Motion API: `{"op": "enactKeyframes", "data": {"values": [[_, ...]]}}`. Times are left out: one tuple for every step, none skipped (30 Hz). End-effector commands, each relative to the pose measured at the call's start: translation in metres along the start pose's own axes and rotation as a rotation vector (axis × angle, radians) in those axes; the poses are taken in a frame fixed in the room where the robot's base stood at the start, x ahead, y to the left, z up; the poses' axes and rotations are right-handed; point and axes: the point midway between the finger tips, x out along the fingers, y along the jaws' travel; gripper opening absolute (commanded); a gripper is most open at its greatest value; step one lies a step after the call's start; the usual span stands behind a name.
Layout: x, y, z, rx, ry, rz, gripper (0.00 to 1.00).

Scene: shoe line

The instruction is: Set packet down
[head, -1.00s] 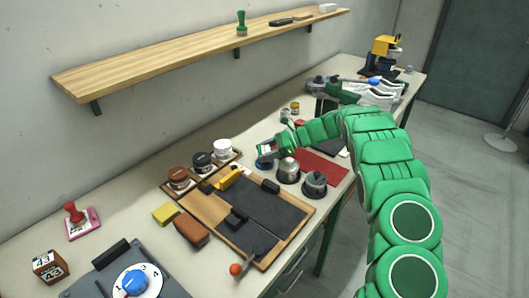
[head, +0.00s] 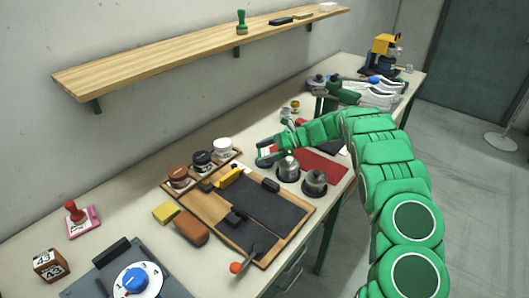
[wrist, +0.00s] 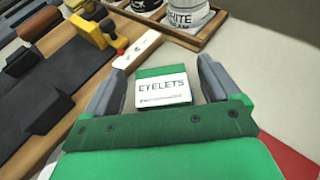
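The packet is a small white and green box marked EYELETS (wrist: 163,88). In the wrist view it sits between the fingers of my gripper (wrist: 162,80). A narrow gap shows on each side of it, so the fingers look open around it. It appears to rest on the pale tabletop, though its underside is hidden. In the head view my gripper (head: 266,156) is low over the bench, behind the metal-topped pots, and the packet is mostly hidden by the fingers.
A wooden tray of jars (head: 201,167) and a dark-matted board (head: 262,210) lie to the left. A red mat (head: 318,164) lies to the right, under my arm.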

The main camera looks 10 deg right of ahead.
Motion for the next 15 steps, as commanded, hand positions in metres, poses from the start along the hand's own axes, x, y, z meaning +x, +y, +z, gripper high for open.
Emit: {"op": "enactKeyframes", "data": {"values": [[0.004, 0.004, -0.009, 0.008, 0.007, 0.008, 0.89], [0.004, 0.004, -0.009, 0.008, 0.007, 0.008, 0.89], [0.004, 0.004, -0.009, 0.009, 0.007, 0.008, 0.89], [0.004, 0.004, -0.009, 0.009, 0.007, 0.008, 0.89], [0.004, 0.004, -0.010, 0.009, 0.007, 0.009, 0.89], [0.004, 0.004, -0.010, 0.009, 0.007, 0.009, 0.89], [0.004, 0.004, -0.009, 0.009, 0.007, 0.009, 0.89], [0.004, 0.004, -0.009, 0.009, 0.007, 0.009, 0.89], [0.004, 0.004, -0.008, 0.009, 0.007, 0.009, 0.89], [0.004, 0.004, -0.007, 0.009, 0.007, 0.009, 0.89], [0.003, 0.004, -0.006, 0.009, 0.007, 0.009, 0.89], [0.003, 0.004, -0.004, 0.009, 0.007, 0.010, 0.89], [0.002, 0.004, -0.002, 0.009, 0.006, 0.010, 0.89], [0.001, 0.004, 0.001, 0.008, 0.006, 0.009, 0.89], [-0.001, 0.004, 0.004, 0.008, 0.005, 0.009, 0.89]]}}
